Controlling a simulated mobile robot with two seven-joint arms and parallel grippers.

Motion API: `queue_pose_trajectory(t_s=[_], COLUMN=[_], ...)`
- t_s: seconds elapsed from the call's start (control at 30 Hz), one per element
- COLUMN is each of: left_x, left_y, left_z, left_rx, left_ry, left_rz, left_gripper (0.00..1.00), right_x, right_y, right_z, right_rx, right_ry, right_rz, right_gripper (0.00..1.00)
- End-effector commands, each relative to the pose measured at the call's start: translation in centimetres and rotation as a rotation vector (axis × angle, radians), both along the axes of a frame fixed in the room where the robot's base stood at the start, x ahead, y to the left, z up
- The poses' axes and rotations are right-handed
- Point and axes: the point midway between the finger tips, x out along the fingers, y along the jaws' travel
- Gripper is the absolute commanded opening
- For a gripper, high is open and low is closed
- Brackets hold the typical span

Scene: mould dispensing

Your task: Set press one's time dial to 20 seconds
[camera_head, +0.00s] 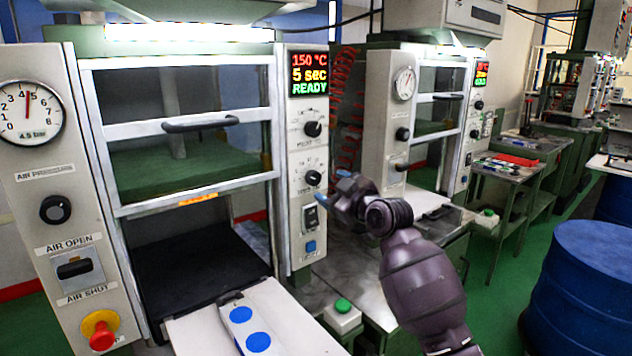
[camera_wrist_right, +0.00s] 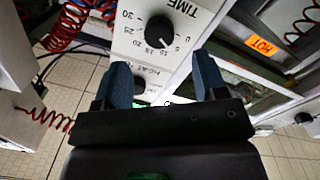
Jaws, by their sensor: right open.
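Press one (camera_head: 270,25) stands at the left in the head view. Its display (camera_head: 310,73) reads 150 °C, 5 sec, READY. Two black knobs sit below it: an upper one (camera_head: 313,129) and a lower one (camera_head: 313,178). In the wrist view, a black dial (camera_wrist_right: 160,33) beside the word TIME has a numbered scale; its pointer is too small to read surely. My right gripper (camera_head: 331,188) is open and empty, beside the lower knob in the head view. In the wrist view, the dial lies just beyond its blue fingertips (camera_wrist_right: 163,68). My left gripper is out of view.
A switch (camera_head: 310,218) and a blue button (camera_head: 311,247) sit below the knobs. A second press (camera_head: 385,110) stands close to the right of my gripper. A blue drum (camera_head: 585,285) stands far right.

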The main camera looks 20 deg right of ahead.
Motion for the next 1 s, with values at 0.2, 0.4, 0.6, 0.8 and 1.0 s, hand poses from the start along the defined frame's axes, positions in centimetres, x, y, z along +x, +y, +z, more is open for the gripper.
queue_pose_trajectory(t_s=[0.2, 0.4, 0.6, 0.8, 1.0], left_x=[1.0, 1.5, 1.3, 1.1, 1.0], left_y=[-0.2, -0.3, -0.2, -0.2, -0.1], left_z=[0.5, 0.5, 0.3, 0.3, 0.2], left_rx=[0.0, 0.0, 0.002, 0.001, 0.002], left_ry=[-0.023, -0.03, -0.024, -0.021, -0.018], left_rz=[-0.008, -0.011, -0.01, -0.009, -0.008], left_gripper=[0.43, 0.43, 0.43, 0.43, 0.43], right_x=[3.4, 5.5, 6.2, 6.3, 6.2], right_y=[1.2, 1.8, 2.0, 2.0, 2.0], right_z=[0.0, -0.1, 0.0, 0.0, 0.0], right_rx=[0.003, 0.002, 0.002, 0.001, 0.001], right_ry=[0.0, 0.001, 0.001, 0.0, 0.0], right_rz=[0.001, 0.0, 0.0, 0.001, 0.0], right_gripper=[0.65, 0.65, 0.65, 0.65, 0.44])
